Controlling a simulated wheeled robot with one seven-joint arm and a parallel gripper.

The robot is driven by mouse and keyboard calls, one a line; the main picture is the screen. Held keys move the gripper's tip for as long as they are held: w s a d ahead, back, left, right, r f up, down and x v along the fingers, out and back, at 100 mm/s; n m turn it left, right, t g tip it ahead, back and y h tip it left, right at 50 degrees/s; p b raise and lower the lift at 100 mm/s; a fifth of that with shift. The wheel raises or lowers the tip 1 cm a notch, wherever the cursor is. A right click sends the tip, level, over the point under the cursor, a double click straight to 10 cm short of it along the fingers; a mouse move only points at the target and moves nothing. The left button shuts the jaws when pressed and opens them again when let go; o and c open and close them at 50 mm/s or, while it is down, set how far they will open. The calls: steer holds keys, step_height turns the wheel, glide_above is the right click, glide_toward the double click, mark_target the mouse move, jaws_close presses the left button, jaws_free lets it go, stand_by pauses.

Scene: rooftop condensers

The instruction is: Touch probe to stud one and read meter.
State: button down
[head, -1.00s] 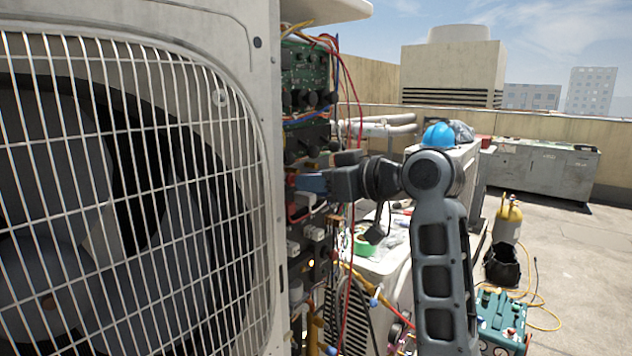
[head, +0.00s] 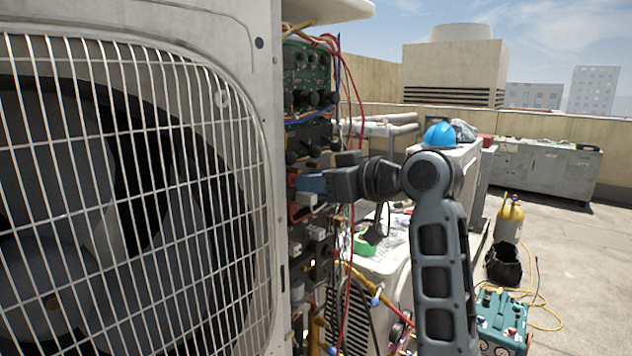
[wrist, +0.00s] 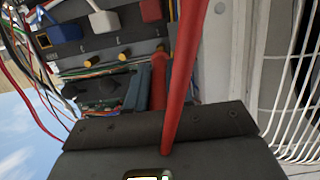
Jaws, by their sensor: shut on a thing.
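My gripper (head: 312,184) reaches from the right into the open electrical bay of the condenser (head: 262,150). In the wrist view its blue-grey fingertips (wrist: 143,88) are shut on the red probe (wrist: 158,82), which lies beside them. A thick red rod or lead (wrist: 183,75) crosses in front of the camera and hides part of the grip. Several brass studs (wrist: 124,53) stand in a row on a dark terminal strip; I cannot tell surely which is stud one. Contact between probe tip and a stud cannot be seen. A small lit display (wrist: 148,177), perhaps the meter, is cut off at the bottom edge.
Blue (wrist: 62,31), white (wrist: 103,20) and red (wrist: 151,10) connectors sit above the studs. Loose red wires (head: 352,90) hang beside my gripper. A fan grille (head: 130,200) fills the left.

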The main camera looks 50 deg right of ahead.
steer(key=shift+w, duration=0.35)
stand_by(0.4)
stand_by(0.4)
steer(key=f+p+v, duration=0.1)
steer(key=v, duration=0.6)
steer(key=shift+f, duration=0.2)
stand_by(0.5)
steer(key=shift+s, duration=0.2)
